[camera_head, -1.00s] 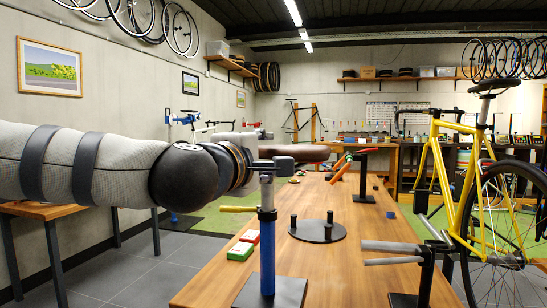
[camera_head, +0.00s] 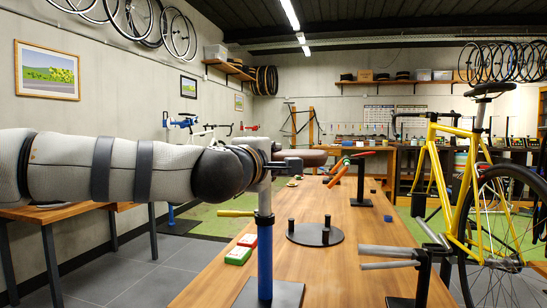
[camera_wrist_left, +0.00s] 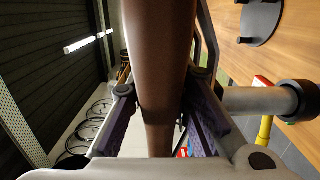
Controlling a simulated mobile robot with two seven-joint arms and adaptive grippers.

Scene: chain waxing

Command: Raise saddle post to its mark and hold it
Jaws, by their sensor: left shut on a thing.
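The saddle post (camera_head: 265,201) is a silver tube standing upright in a blue tube (camera_head: 265,262) on a dark square base. A yellow lever (camera_head: 236,213) sticks out left at the collar. The brown saddle (camera_head: 312,157) is at the top, partly behind my left gripper (camera_head: 286,163). In the left wrist view the saddle (camera_wrist_left: 158,60) runs between the purple-padded fingers of my left gripper (camera_wrist_left: 160,118), which is shut on it. A silver tube with a dark collar (camera_wrist_left: 260,100) shows at right. I cannot make out a mark on the post. My right gripper is not in view.
A stand with grey tubes (camera_head: 395,257) is at the front right. A yellow bicycle (camera_head: 455,190) stands at right.

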